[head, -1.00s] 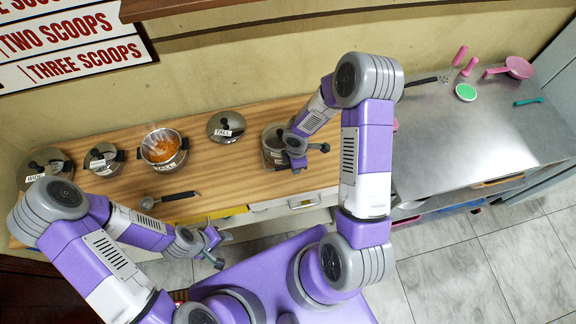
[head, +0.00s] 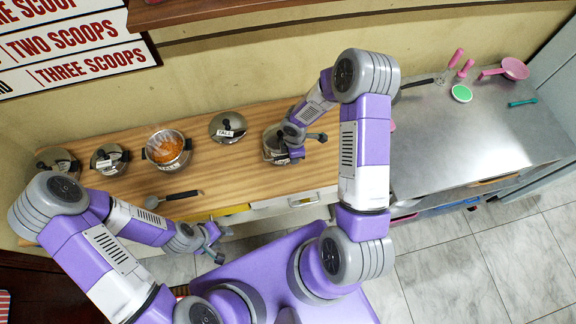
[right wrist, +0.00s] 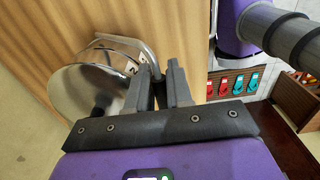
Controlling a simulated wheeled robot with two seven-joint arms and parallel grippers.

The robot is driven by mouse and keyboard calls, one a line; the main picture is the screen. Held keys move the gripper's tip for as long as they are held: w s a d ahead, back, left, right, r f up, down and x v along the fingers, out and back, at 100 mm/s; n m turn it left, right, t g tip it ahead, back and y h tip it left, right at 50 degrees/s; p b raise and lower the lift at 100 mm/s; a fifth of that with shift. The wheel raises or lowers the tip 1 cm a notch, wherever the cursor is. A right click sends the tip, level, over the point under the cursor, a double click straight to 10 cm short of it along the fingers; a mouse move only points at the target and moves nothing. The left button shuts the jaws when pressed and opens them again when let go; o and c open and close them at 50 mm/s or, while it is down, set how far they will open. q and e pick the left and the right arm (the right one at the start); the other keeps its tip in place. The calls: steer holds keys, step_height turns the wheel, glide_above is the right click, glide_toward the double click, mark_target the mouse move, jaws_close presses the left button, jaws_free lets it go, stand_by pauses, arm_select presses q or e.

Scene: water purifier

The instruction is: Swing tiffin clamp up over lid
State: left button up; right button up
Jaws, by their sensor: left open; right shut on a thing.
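The steel tiffin (head: 269,146) stands on the wooden counter, partly covered by my right gripper in the head view. In the right wrist view it shows as a shiny round steel vessel (right wrist: 75,88) with a bent metal clamp (right wrist: 133,42) arching along its side. My right gripper (head: 306,146) is at the tiffin's right side. In the right wrist view its fingers (right wrist: 162,82) are shut on the end of the clamp. Whether the clamp lies over the lid cannot be told. My left gripper (head: 214,243) is open and empty, off the counter's front edge.
A lid labelled TALL (head: 226,124) lies left of the tiffin. Further left are a pot of orange food (head: 166,149), two lidded pots (head: 108,160) (head: 58,162) and a ladle (head: 172,198). The steel counter (head: 455,130) at right is mostly clear.

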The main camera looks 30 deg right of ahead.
steer(key=shift+w+d+r+p, duration=0.15)
steer(key=shift+w+r+p, duration=0.3)
steer(key=shift+w+p, duration=0.25)
steer(key=shift+w+d+r+p, duration=0.2)
steer(key=shift+w+r+p, duration=0.3)
steer(key=shift+w, duration=0.25)
steer(key=shift+w+d+r+p, duration=0.15)
steer(key=shift+w+r+p, duration=0.25)
steer(key=shift+w+p, duration=0.3)
steer(key=shift+w+d+r, duration=0.1)
steer(key=shift+w, duration=0.35)
